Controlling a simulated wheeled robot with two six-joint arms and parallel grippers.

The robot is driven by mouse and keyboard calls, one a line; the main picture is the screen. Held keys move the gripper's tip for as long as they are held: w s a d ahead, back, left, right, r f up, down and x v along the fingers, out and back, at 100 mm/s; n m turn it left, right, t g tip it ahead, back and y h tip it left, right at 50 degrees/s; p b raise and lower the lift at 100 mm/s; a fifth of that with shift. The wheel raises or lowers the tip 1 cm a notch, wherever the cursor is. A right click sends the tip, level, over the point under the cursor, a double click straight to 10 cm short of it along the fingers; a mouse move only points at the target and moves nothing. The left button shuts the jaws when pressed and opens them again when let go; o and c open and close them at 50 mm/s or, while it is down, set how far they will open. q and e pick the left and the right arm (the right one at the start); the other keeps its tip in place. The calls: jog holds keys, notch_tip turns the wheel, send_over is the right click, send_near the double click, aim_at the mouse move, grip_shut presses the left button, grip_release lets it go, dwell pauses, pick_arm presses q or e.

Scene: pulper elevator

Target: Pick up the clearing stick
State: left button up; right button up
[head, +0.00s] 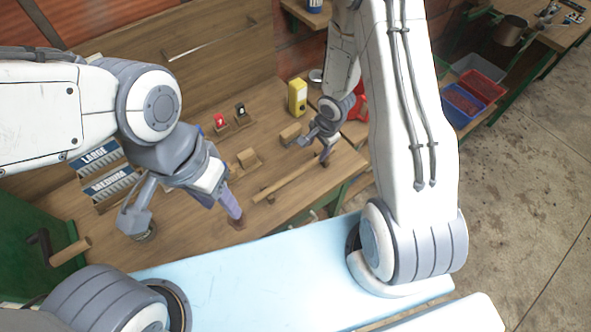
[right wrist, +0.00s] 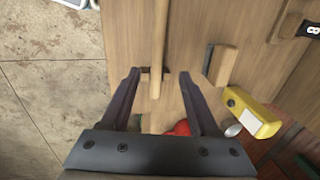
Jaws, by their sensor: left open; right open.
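The clearing stick, a long light wooden rod (head: 285,180), lies on the wooden workbench (head: 335,172) in the head view, its far end close to my right gripper. In the right wrist view the stick (right wrist: 160,45) runs down from the top edge, and its end shows between the two fingers with a gap on each side. My right gripper (head: 314,148) is open around that end; its fingers also show in the right wrist view (right wrist: 159,78). I cannot tell its height above the stick. My left gripper (head: 186,214) is open and empty over the bench's left part.
A yellow device (head: 297,97) and a red object (head: 358,107) stand near my right gripper. Small wooden blocks (head: 248,158) lie on the bench. LARGE and MEDIUM label racks (head: 95,158) are at left. A light-blue surface (head: 265,270) is in front; crates (head: 462,103) stand at right.

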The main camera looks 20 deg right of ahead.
aim_at(310, 164)
jog(key=f, duration=0.1)
jog(key=f+b, duration=0.1)
jog(key=f, duration=0.1)
jog(key=shift+w+a+f, duration=0.15)
jog(key=shift+w+f, duration=0.15)
jog(key=shift+f, duration=0.05)
jog(key=f+b, duration=0.1)
jog(key=f, duration=0.1)
jog(key=a+f+b, duration=0.1)
jog(key=f, duration=0.1)
jog(key=shift+w+f, duration=0.15)
jog(key=shift+f, duration=0.4)
pick_arm(q)
notch_tip(310, 164, down, 4)
jog(key=shift+f, duration=0.15)
pick_arm(e)
grip_shut()
